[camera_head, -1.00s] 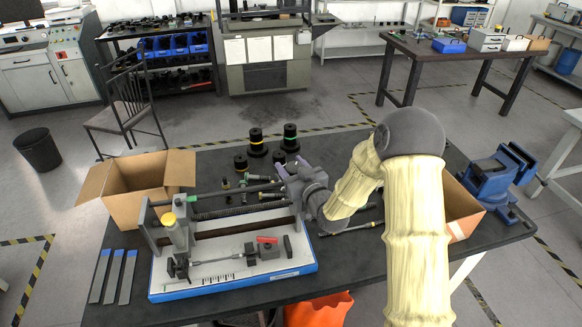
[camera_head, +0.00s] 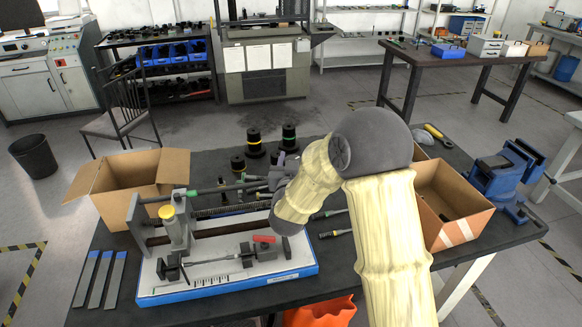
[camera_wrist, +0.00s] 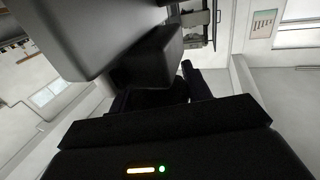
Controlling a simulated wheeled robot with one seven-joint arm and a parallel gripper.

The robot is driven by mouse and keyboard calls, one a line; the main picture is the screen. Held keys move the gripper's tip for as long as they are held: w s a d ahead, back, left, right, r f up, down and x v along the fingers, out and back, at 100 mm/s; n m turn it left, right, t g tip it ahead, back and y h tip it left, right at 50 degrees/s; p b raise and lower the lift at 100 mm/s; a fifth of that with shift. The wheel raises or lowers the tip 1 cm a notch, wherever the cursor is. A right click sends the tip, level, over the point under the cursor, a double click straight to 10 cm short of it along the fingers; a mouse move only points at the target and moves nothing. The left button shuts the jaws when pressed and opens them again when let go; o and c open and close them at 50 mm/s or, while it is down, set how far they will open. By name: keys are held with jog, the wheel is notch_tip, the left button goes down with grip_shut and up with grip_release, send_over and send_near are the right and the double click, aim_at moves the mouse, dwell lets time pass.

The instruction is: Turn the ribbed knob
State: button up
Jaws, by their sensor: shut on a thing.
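The tensile frame with its blue-edged white base (camera_head: 228,284) lies on the dark bench, its rods and screw running left to right. My gripper (camera_head: 262,182) is at the far right end of the frame, shut, with my wrist and forearm in front of it. In the wrist view the black fingers of my gripper (camera_wrist: 158,95) close around a dark part. I take that part to be the ribbed knob; its ribs are hidden or too dark to make out. A large grey block sits close in front at the upper left of the wrist view.
An open cardboard box (camera_head: 128,195) stands left of the frame, another (camera_head: 462,236) to the right. Dark round pieces (camera_head: 254,145) stand behind. A blue vise (camera_head: 497,180) is at the right edge. Flat grey bars (camera_head: 99,278) lie front left.

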jog(key=m+h, duration=0.1)
jog(key=h, duration=0.1)
jog(key=m+h, duration=0.1)
jog(key=h, duration=0.1)
jog(key=shift+d+m+g, duration=0.15)
jog(key=shift+m+g, duration=0.15)
jog(key=shift+m, duration=0.1)
jog(key=shift+s+d+m+g+h, duration=0.15)
jog(key=shift+m+g+h, duration=0.45)
jog(key=shift+h, duration=0.8)
jog(key=o, duration=0.9)
jog(key=shift+o, duration=0.2)
jog(key=b+v, duration=0.2)
jog(key=v, duration=1.5)
jog(key=shift+b, duration=0.4)
